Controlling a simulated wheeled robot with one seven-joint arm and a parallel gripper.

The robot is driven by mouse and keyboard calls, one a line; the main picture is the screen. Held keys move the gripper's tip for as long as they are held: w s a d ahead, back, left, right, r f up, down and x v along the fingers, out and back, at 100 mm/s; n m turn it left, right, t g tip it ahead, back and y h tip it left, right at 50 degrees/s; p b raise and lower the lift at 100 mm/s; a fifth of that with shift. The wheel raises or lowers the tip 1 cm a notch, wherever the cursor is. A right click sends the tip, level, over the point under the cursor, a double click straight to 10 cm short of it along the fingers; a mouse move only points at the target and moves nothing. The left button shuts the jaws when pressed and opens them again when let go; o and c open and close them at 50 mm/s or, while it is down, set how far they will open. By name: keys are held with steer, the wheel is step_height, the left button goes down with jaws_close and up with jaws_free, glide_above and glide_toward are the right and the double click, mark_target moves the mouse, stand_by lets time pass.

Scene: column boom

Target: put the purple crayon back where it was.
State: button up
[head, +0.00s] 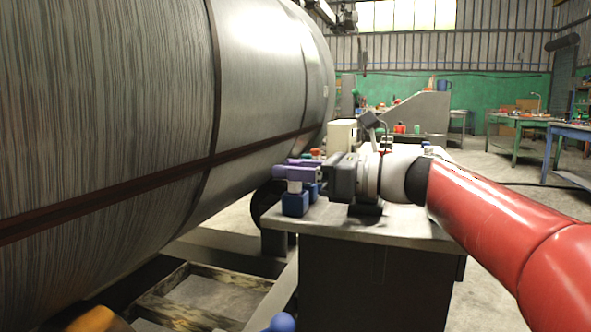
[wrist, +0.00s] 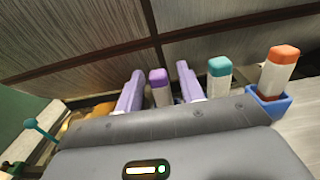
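The purple crayon has a white body and a purple top (wrist: 158,77). In the wrist view it stands between the two lavender fingers of my gripper (wrist: 159,90), with a narrow gap on each side. My gripper is open around it. In the head view my gripper (head: 297,168) is level above the near left corner of the bench, and the crayon's white body (head: 294,187) shows below the near finger. A blue holder (head: 295,204) is directly under it, and the body appears upright in it. How deep it sits is hard to tell. The gripper housing hides its base in the wrist view.
A teal-topped crayon (wrist: 220,72) and an orange-topped crayon (wrist: 279,70) stand to the right in the wrist view, the orange one in a blue holder (wrist: 268,104). The large cylinder (head: 110,110) is close on the left. The bench's front top (head: 370,231) is clear.

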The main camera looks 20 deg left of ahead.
steer(key=shift+d, duration=0.1)
steer(key=d, duration=0.8)
steer(key=s+d, duration=0.1)
steer(key=d, duration=0.2)
steer(key=shift+d, duration=0.4)
